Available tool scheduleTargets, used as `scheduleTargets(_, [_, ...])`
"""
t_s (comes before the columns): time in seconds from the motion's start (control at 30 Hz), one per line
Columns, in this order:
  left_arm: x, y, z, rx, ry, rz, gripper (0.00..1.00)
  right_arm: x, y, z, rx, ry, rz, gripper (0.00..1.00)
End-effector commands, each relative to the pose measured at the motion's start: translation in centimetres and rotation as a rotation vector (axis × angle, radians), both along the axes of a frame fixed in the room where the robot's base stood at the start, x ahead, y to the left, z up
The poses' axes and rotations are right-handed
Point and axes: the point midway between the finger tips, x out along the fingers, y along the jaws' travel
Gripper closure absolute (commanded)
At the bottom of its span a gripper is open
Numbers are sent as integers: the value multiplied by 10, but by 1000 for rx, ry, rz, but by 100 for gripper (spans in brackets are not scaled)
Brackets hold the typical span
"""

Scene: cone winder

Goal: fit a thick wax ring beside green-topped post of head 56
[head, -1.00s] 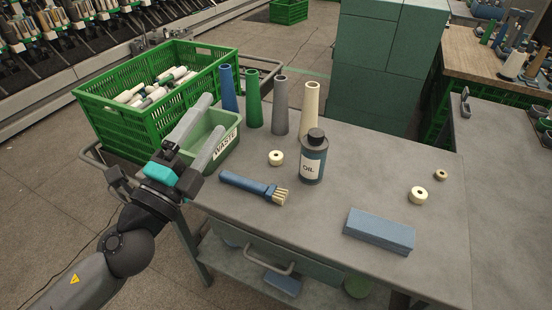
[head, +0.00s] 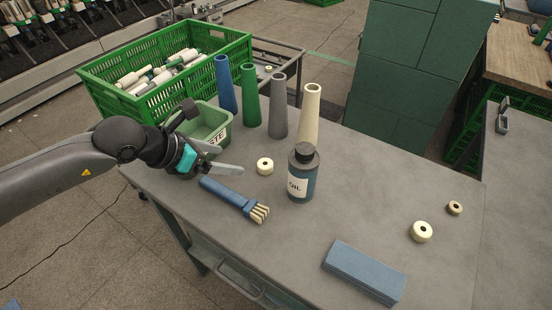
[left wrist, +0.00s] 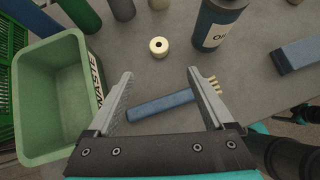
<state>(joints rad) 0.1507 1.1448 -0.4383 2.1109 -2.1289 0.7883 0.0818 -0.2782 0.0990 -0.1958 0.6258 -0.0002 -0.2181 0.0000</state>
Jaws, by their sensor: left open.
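A cream wax ring (head: 265,166) lies flat on the grey bench, left of the oil bottle. It also shows in the left wrist view (left wrist: 159,46), beyond my fingertips. A second thick ring (head: 422,232) and a smaller ring (head: 455,208) lie at the bench's right. My left gripper (head: 233,160) is open and empty, above the bench beside the waste bin, its fingers pointing toward the first ring. In the left wrist view the open jaws (left wrist: 160,73) stand short of that ring, apart from it.
A brush (head: 235,198) lies below the open jaws. The oil bottle (head: 304,176) and several upright cones, one green (head: 250,95), stand close behind. The waste bin (head: 213,127) is at left, a blue block (head: 364,272) at front right. The bench middle right is clear.

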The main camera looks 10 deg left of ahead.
Motion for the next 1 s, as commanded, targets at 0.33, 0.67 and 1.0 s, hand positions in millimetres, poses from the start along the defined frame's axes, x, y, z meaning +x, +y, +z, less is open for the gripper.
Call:
scheduleTargets(0.33, [31,-23,-37,-6,-1,-1,14,-31,22,-8,28,47,-2,31])
scheduleTargets(0.67, [54,-39,-66,-5,0,-2,14,-19,18,-13,22,29,-1,31])
scheduleTargets(1.0, [76,-51,-84,-5,0,-1,14,-18,14,-19,18,26,-1,31])
